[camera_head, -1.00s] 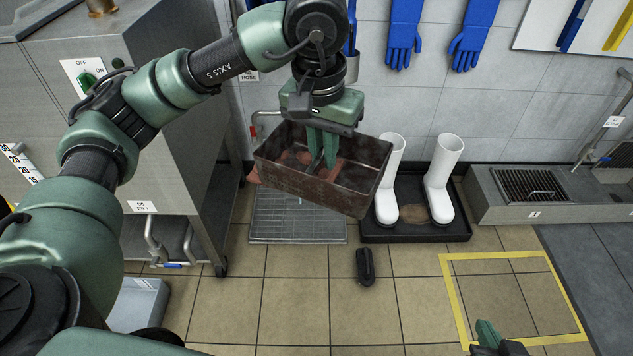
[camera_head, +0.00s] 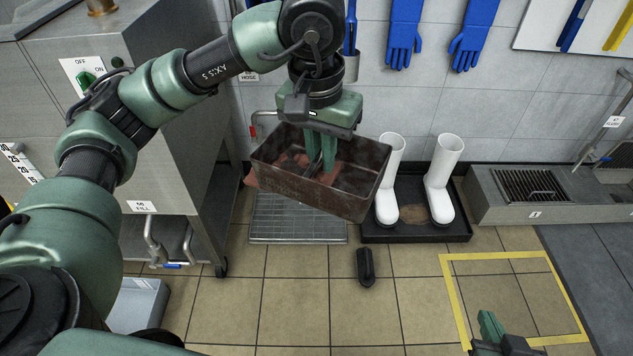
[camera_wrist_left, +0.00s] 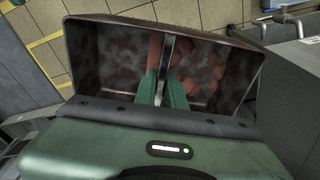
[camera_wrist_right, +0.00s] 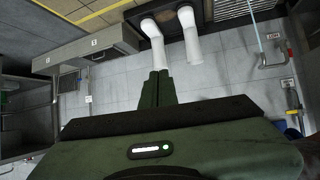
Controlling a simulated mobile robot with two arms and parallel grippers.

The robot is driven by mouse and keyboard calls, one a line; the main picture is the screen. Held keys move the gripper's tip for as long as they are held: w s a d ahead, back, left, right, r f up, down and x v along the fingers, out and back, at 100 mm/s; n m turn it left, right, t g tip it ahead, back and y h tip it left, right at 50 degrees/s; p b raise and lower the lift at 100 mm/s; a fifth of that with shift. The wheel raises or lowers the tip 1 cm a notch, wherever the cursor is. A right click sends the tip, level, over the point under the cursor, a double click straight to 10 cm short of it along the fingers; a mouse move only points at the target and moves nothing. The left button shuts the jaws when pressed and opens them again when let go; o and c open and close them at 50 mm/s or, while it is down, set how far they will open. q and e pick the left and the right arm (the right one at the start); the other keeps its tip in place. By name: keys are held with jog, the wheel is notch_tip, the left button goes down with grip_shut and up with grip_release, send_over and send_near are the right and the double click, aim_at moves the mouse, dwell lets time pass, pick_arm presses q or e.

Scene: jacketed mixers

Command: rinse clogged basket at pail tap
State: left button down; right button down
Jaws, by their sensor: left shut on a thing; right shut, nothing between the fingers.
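The clogged basket (camera_head: 330,190) is a dark brown-stained metal box with reddish lumps in it. My left gripper (camera_head: 322,165) is shut on a thin upright part inside the basket and holds it in the air above the floor drain grate. In the left wrist view the basket (camera_wrist_left: 90,60) fills the upper middle, with reddish lumps around my fingers (camera_wrist_left: 162,92). My right gripper (camera_head: 492,330) is low at the front right, apart from everything; in the right wrist view its fingers (camera_wrist_right: 157,88) are together and empty. The tap at the wall (camera_head: 254,130), with a red handle, is partly hidden behind the basket.
White boots (camera_head: 441,180) stand in a black tray (camera_head: 420,235) right of the basket. A steel mixer (camera_head: 170,110) stands at the left. A floor grate (camera_head: 297,228) lies below. A black object (camera_head: 366,267) lies on the tiles. The yellow-framed floor area (camera_head: 510,258) is clear.

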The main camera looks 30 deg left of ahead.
pick_arm(q)
jog(key=shift+w, duration=0.55)
jog(key=shift+a, duration=0.1)
pick_arm(e)
jog(key=shift+w+a+r+t, duration=0.3)
jog(key=shift+w+r+t, duration=0.15)
jog(key=shift+r, duration=0.1)
pick_arm(q)
jog(key=shift+s, duration=0.1)
jog(key=shift+s, duration=0.55)
pick_arm(e)
jog(key=shift+w+a+r+t+y, duration=0.1)
jog(key=shift+w+r+t+y, duration=0.2)
jog(key=shift+w+r+t, duration=0.35)
pick_arm(q)
jog(key=shift+w+b, duration=0.15)
jog(key=shift+b, duration=0.15)
pick_arm(e)
jog(key=shift+s+r, duration=0.1)
